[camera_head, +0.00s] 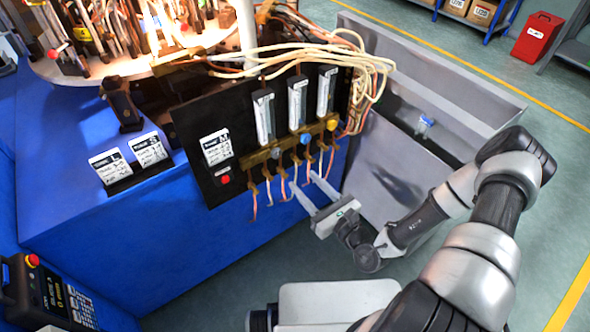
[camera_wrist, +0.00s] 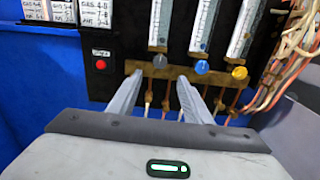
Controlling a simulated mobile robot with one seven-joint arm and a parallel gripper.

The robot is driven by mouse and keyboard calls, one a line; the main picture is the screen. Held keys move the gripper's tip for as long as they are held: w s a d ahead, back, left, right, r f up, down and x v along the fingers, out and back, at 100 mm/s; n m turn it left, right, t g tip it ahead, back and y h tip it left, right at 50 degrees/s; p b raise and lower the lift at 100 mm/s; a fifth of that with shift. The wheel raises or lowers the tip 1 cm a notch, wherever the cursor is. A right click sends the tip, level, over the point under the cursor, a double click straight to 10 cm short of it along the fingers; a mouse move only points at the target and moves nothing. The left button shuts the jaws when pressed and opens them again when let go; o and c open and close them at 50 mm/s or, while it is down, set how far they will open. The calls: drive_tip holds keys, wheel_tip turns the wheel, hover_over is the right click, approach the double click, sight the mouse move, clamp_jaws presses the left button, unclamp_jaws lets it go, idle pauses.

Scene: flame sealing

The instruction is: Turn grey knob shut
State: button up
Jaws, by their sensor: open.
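The grey knob (camera_head: 276,153) is the leftmost of three knobs on the brass manifold, below the left flow tube. In the wrist view the grey knob (camera_wrist: 159,61) shows just beyond and above the gap between my fingertips. My gripper (camera_head: 302,180) is open and empty, in front of the panel, with its fingers pointing toward the manifold. In the wrist view my gripper's two fingers (camera_wrist: 159,80) are spread to either side of the grey knob's line, apart from it. How far the knob is turned cannot be told.
The blue knob (camera_wrist: 202,67) and yellow knob (camera_wrist: 239,72) sit to the right on the same manifold (camera_head: 246,160). Thin hoses hang beneath it. A red button (camera_wrist: 100,64) is on the black panel at left. Looped cables (camera_head: 372,62) hang at the right; a grey bin (camera_head: 480,75) stands beyond.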

drive_tip(key=shift+v, duration=1.1)
drive_tip(key=s+a+r+n+g, duration=0.2)
drive_tip(key=s+r+n+g, duration=0.7)
drive_tip(key=n, duration=0.3)
drive_tip(key=s+a+r+n+g, duration=0.3)
drive_tip(key=s+r+n+g, duration=0.3)
drive_tip(key=r+n+g, duration=0.35)
drive_tip(key=s+d+r+n+t+h, duration=0.3)
drive_tip(key=d+r+n+t+h, duration=0.6)
drive_tip(key=d+r, duration=0.45)
wheel_tip(320, 180, up, 18)
drive_tip(key=m+h+p, duration=0.1)
drive_tip(key=p, duration=1.4)
drive_tip(key=shift+a+p, duration=0.35)
drive_tip(key=shift+p, duration=0.05)
